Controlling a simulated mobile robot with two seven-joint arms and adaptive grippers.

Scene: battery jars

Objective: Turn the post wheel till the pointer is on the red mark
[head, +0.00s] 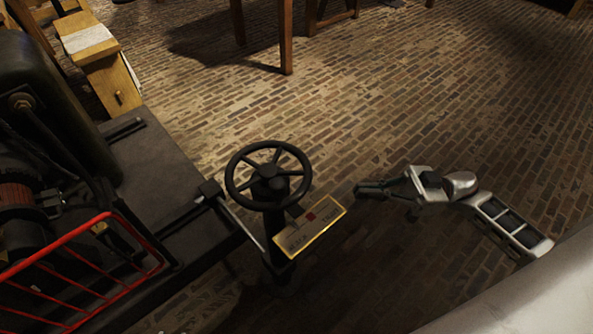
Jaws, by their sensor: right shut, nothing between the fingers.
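The post wheel (268,175) is a black spoked handwheel lying flat on top of a dark post (279,234). A brass-edged plate (294,238) sits on the post just below the wheel, with the red mark (312,215) on it. I cannot make out the pointer clearly against the dark post. My right gripper (362,190) comes in from the right, with its fingers shut and empty. It is to the right of the wheel, apart from the rim, and near the right end of the plate. My left gripper is not in view.
A dark machine bed (150,175) with a red guard rail (60,250) fills the left side. A rod (232,222) runs from it towards the post. A wooden piece (105,70) stands at the upper left. The brick floor (450,90) is open at the upper right.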

